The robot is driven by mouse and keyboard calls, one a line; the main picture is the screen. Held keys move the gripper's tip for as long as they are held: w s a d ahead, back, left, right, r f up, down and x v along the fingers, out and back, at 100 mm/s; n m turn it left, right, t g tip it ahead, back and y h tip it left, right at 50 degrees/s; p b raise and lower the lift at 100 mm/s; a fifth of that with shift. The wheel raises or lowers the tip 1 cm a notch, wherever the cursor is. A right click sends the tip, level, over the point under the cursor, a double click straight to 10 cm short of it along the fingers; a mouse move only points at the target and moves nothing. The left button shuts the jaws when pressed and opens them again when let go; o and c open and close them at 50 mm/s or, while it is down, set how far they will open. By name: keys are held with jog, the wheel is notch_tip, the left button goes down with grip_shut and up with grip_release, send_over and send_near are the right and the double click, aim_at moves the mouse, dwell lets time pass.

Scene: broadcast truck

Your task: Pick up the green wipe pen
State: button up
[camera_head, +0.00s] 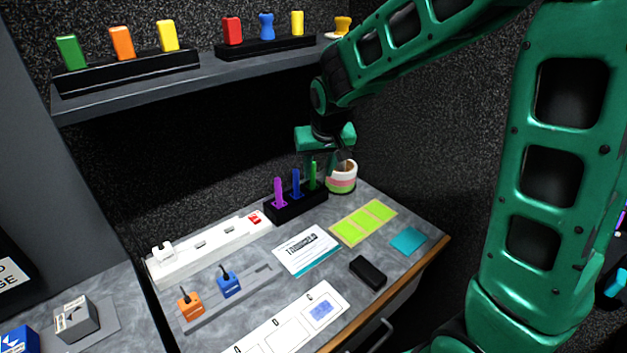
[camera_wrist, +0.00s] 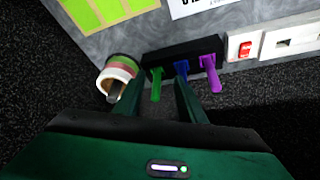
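The green wipe pen (camera_head: 313,176) stands upright at the right end of a black pen holder (camera_head: 284,211), beside a blue pen (camera_head: 295,184) and a purple pen (camera_head: 279,192). My gripper (camera_head: 314,168) is right above the holder, pointing down. In the wrist view my gripper (camera_wrist: 159,82) is open, with the green pen (camera_wrist: 156,86) between its two fingers and a gap on either side. The right finger is close to the blue pen (camera_wrist: 181,70), and I cannot tell whether they touch. The purple pen (camera_wrist: 210,73) is outside the fingers.
A striped roll-shaped cup (camera_head: 342,178) stands just right of the holder, close to the left finger in the wrist view (camera_wrist: 118,76). A white power strip (camera_head: 208,246) lies to the left. A shelf (camera_head: 180,80) with coloured items hangs above. Cards and a black block (camera_head: 368,271) lie in front.

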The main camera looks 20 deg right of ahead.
send_over(313, 180)
jog(key=s, duration=0.1)
jog(key=shift+x, duration=2.55)
jog(key=shift+w, duration=0.15)
grip_shut()
